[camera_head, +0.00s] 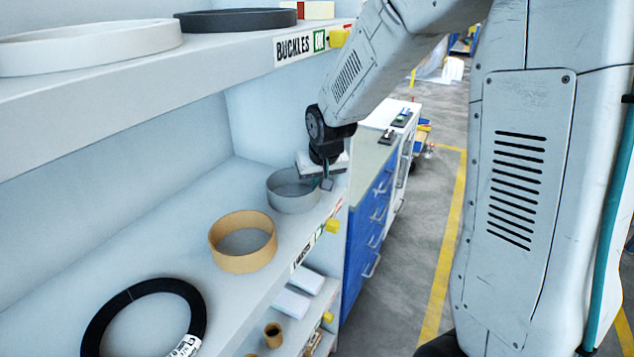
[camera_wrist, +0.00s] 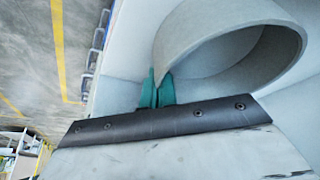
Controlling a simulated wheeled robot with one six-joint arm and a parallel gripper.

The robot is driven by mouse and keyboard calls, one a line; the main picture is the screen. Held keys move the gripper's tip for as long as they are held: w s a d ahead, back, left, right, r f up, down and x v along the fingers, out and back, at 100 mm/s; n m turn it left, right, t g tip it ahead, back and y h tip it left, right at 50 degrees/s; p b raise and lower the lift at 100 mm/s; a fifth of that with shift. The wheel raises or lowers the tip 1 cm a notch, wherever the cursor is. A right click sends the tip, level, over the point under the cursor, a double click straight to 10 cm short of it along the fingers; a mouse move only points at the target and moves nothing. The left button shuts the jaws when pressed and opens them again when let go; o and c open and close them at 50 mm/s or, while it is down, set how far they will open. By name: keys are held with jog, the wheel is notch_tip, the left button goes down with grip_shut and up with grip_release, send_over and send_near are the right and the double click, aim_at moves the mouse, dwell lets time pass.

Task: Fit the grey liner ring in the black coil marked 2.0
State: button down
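The grey liner ring (camera_head: 292,201) stands on the middle shelf at its far end. It fills the upper right of the wrist view (camera_wrist: 215,35). My gripper (camera_head: 326,184) is at the ring's right wall. In the wrist view its teal fingers (camera_wrist: 157,90) are close together, one on each side of the wall, and look shut on it. I cannot tell whether the ring is off the shelf. A black coil (camera_head: 100,313) lies flat at the near end of the same shelf, with a white label whose marking I cannot read clearly.
A tan ring (camera_head: 243,243) stands on the shelf between the grey ring and the black coil. The upper shelf (camera_head: 200,70) overhangs, holding a white ring (camera_head: 85,45) and a dark ring (camera_head: 237,20). A blue drawer cabinet (camera_head: 372,225) stands beyond the shelf's end.

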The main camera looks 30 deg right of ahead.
jog(key=shift+f, duration=0.15)
jog(key=c, duration=1.7)
grip_release()
jog(key=shift+r, duration=0.3)
jog(key=v, duration=0.4)
jog(key=shift+s+r, duration=0.1)
jog(key=shift+r, duration=0.3)
jog(key=s+a+r+g, duration=0.1)
jog(key=s+r, duration=0.1)
jog(key=s, duration=0.8)
jog(key=s+a+r+n+g, duration=0.1)
jog(key=s+r, duration=0.2)
jog(key=s, duration=0.7)
jog(key=s+a+r+g, duration=0.1)
jog(key=s+r, duration=0.2)
jog(key=s, duration=0.7)
jog(key=shift+s+a+r+n+y, duration=0.2)
jog(key=shift+s+n+y, duration=0.1)
jog(key=shift+s+n, duration=0.1)
